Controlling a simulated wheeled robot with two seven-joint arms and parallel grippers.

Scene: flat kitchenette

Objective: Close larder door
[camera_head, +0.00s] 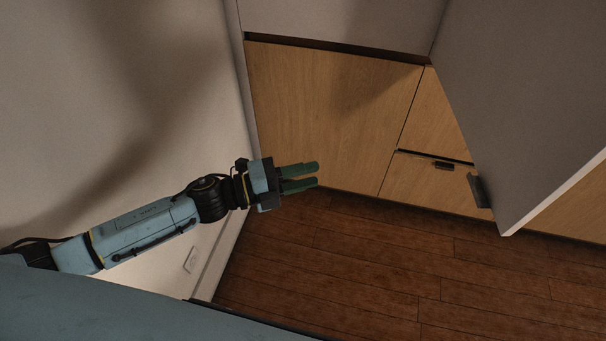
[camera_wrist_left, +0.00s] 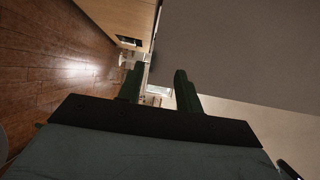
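The larder door appears to be the large grey panel (camera_head: 530,100) at the right of the head view, standing out from the wooden cabinet fronts. A dark handle (camera_head: 477,190) sits near its lower left edge. My left gripper (camera_head: 318,174) is left of the panel, clearly apart from it, above the floor and in front of a wooden front. Its two green fingers are parted with nothing between them. In the left wrist view the fingers (camera_wrist_left: 158,80) are also apart. A large grey surface (camera_wrist_left: 240,50) fills the upper right there; I cannot tell whether it is the door. My right gripper is out of view.
Wooden cabinet fronts (camera_head: 330,110) stand behind the gripper, with a lower drawer (camera_head: 425,180) and its dark handle (camera_head: 444,165). A pale wall (camera_head: 110,110) runs along the left, close to my left arm. The brown plank floor (camera_head: 370,250) is clear.

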